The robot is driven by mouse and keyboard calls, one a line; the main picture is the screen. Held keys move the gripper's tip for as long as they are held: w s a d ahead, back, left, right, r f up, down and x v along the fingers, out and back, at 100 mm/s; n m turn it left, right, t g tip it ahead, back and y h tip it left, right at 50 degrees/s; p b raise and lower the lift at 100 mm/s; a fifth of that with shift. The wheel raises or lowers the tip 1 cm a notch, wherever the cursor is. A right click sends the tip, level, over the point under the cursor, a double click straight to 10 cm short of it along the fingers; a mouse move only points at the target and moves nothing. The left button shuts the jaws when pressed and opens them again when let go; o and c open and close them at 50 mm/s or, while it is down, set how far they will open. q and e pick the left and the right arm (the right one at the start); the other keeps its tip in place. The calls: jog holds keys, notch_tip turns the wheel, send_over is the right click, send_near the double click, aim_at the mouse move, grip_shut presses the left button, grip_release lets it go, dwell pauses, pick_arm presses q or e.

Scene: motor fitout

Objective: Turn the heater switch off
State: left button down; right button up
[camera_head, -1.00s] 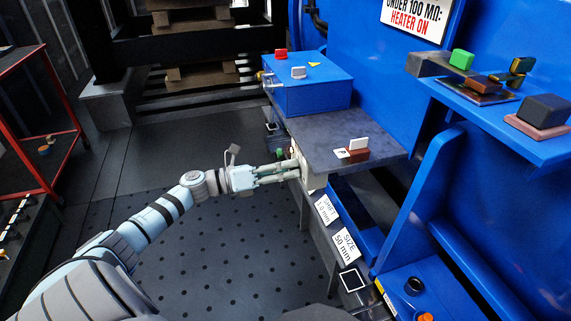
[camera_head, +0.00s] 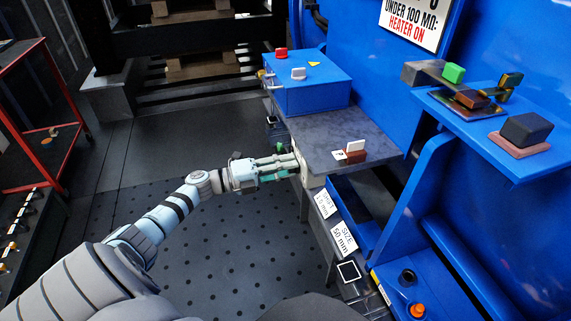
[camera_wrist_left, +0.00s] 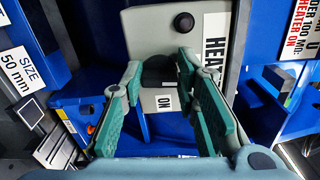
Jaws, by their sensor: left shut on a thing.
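The heater switch (camera_wrist_left: 158,70) is a dark knob on a light grey panel (camera_wrist_left: 150,25). In the left wrist view it sits between the fingertips of my left gripper (camera_wrist_left: 160,76), which is shut on it. An "ON" label (camera_wrist_left: 163,102) is just below the knob, and a "HEATER" label (camera_wrist_left: 213,45) is partly hidden by a finger. In the head view my left gripper (camera_head: 294,165) reaches the panel (camera_head: 309,182) under the front edge of the grey worktop. The knob is hidden there, so its exact pointer angle is unclear. My right gripper is not in view.
A round black button (camera_wrist_left: 184,22) is above the switch on the panel. The grey worktop (camera_head: 320,130) carries a brown block with a white card (camera_head: 355,147). A blue box (camera_head: 310,92) stands behind it. A blue shelf (camera_head: 500,140) is on the right.

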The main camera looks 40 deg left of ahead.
pick_arm(q)
jog(key=shift+n, duration=0.7)
jog(key=c, duration=1.2)
grip_release()
jog(key=shift+c, duration=0.2)
jog(key=v, duration=1.2)
jog(key=shift+a, duration=0.1)
